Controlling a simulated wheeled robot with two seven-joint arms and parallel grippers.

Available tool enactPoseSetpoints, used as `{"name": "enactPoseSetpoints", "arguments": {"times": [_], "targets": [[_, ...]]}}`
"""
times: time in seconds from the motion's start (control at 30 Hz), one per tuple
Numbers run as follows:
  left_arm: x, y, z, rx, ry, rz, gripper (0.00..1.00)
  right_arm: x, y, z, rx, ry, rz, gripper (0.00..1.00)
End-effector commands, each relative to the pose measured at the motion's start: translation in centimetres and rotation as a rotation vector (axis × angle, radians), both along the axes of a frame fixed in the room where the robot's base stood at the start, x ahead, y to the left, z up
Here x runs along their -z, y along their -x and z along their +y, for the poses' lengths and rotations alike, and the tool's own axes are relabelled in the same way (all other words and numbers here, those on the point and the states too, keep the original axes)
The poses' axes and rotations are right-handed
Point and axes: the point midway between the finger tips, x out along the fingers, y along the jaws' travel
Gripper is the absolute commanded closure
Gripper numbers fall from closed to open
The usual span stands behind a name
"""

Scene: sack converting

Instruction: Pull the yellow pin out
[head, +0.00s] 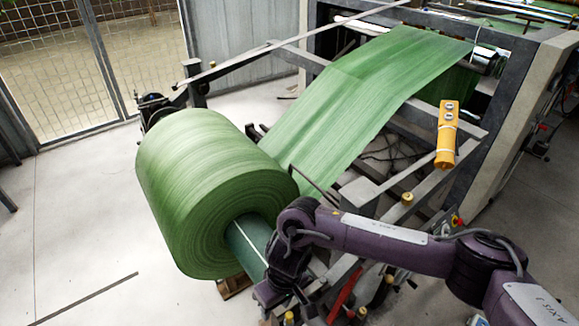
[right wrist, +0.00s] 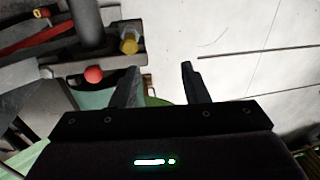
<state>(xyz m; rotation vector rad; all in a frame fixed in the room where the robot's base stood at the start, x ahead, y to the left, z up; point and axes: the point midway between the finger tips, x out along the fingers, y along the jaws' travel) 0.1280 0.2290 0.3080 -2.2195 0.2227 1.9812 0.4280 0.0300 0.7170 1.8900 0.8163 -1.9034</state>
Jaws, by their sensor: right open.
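Several small yellow knobs show around the roll stand; I cannot tell for certain which is the yellow pin. In the right wrist view, a yellow knob (right wrist: 129,46) sits on a grey metal part just beyond my left-hand finger. In the head view, a yellow knob (head: 289,318) shows at the bottom edge beside my right gripper (head: 277,298). The right gripper points down near the roll's shaft end, fingers apart. In the wrist view, its jaws (right wrist: 158,68) are open, with nothing clearly held between them. My left gripper is not in view.
A large green roll (head: 200,190) sits on a green core (head: 246,245), its web running up into the machine. A red ball knob (right wrist: 93,74) is close to the left-hand finger. An orange control box (head: 447,133) hangs at right. Pale floor (head: 80,240) is clear at left.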

Motion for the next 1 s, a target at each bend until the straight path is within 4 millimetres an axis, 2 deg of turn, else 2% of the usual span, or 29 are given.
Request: {"name": "enactPoseSetpoints", "arguments": {"times": [0.03, 0.1, 0.2, 0.4, 0.6, 0.67, 0.8, 1.0], "targets": [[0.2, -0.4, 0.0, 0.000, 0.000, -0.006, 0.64, -0.3, -0.2, -1.3, 0.005, 0.053, -0.017, 0.59], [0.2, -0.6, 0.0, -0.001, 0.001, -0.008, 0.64, -0.6, -0.2, -2.5, 0.015, 0.101, -0.027, 0.59], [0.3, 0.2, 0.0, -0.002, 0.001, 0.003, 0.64, -0.8, -0.2, -3.2, 0.026, 0.130, -0.032, 0.59], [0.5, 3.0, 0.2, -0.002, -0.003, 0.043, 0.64, -0.8, -0.2, -3.3, 0.029, 0.133, -0.032, 0.59], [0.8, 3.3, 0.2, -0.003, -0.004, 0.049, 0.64, -0.6, -0.2, -3.2, 0.028, 0.131, -0.032, 0.59], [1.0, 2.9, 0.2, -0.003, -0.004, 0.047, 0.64, -0.3, -0.2, -3.2, 0.028, 0.131, -0.032, 0.59], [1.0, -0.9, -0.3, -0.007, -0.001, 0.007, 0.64, 0.6, -0.2, -3.2, 0.028, 0.131, -0.032, 0.59], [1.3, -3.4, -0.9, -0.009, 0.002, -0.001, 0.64, 2.0, -0.1, -3.1, 0.027, 0.130, -0.031, 0.59]]}}
